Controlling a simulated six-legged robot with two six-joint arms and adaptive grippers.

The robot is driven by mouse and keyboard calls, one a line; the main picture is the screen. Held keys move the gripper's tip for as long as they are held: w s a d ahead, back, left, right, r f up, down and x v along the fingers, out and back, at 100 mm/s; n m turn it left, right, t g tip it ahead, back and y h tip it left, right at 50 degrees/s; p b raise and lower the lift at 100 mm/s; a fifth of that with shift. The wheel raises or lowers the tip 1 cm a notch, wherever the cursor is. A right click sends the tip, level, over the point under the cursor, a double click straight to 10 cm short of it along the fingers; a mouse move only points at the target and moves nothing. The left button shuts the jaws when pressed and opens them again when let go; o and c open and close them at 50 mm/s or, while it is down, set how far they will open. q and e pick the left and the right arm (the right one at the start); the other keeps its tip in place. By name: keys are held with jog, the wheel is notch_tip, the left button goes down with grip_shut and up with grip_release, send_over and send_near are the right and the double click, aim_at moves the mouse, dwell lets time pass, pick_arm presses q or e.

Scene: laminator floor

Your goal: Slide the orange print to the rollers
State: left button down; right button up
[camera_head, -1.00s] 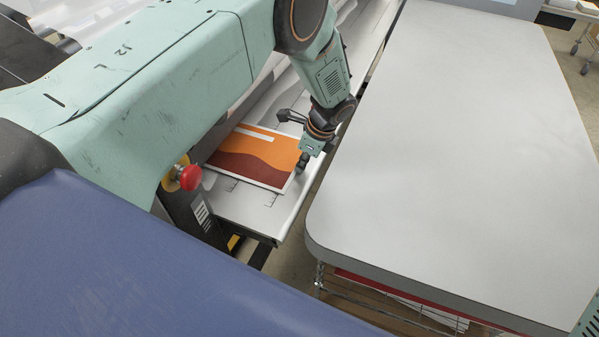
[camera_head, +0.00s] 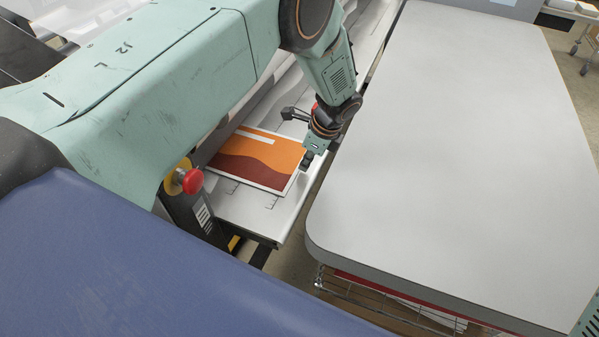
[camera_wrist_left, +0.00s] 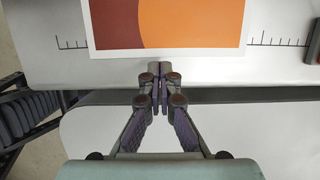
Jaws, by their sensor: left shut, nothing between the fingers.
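The orange print (camera_head: 259,157), with a dark red wave and a white bar, lies flat on the laminator's pale feed table (camera_head: 243,208). My left gripper (camera_head: 305,166) is shut and empty at the print's right edge. In the left wrist view, the shut fingertips (camera_wrist_left: 160,66) are just short of the white border of the print (camera_wrist_left: 190,22); whether they touch it I cannot tell. The rollers are not clearly seen; my left arm covers part of the machine. My right gripper is not in view.
A red emergency button (camera_head: 193,181) stands left of the feed table. A large grey-topped table (camera_head: 460,150) is close on the right, with a narrow gap between. A blue surface (camera_head: 120,270) fills the front left. Ruler marks (camera_wrist_left: 275,43) line the feed table.

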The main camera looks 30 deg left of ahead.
pick_arm(q)
jog(key=shift+p+v, duration=1.45)
jog(key=shift+v, duration=0.85)
jog(key=shift+d, duration=0.1)
jog(key=shift+f, duration=0.1)
